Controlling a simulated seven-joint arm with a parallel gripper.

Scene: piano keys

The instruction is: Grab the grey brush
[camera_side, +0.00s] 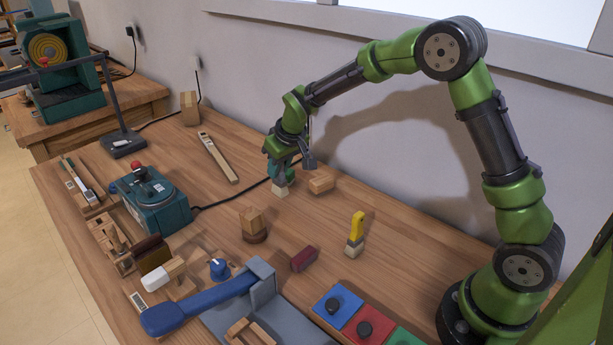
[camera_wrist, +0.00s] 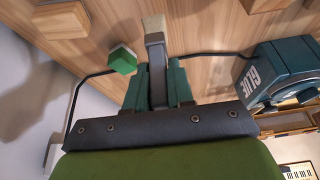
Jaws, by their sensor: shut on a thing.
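The grey brush (camera_wrist: 154,52) shows in the wrist view as a narrow grey body with a cream bristle end. My gripper (camera_wrist: 157,86) is shut on it, with teal fingers on both sides of the grey body. In the side view my gripper (camera_side: 280,172) points down near the back of the table, and the brush's pale end (camera_side: 281,190) shows just below the fingers. Most of the brush is hidden there by the fingers. I cannot tell whether its end touches the table.
A wooden block (camera_side: 321,182) lies just right of my gripper. A yellow-handled brush (camera_side: 356,233) stands nearer the front. A stacked wooden piece (camera_side: 254,224), a dark red block (camera_side: 304,258) and a teal glue machine (camera_side: 152,198) stand around.

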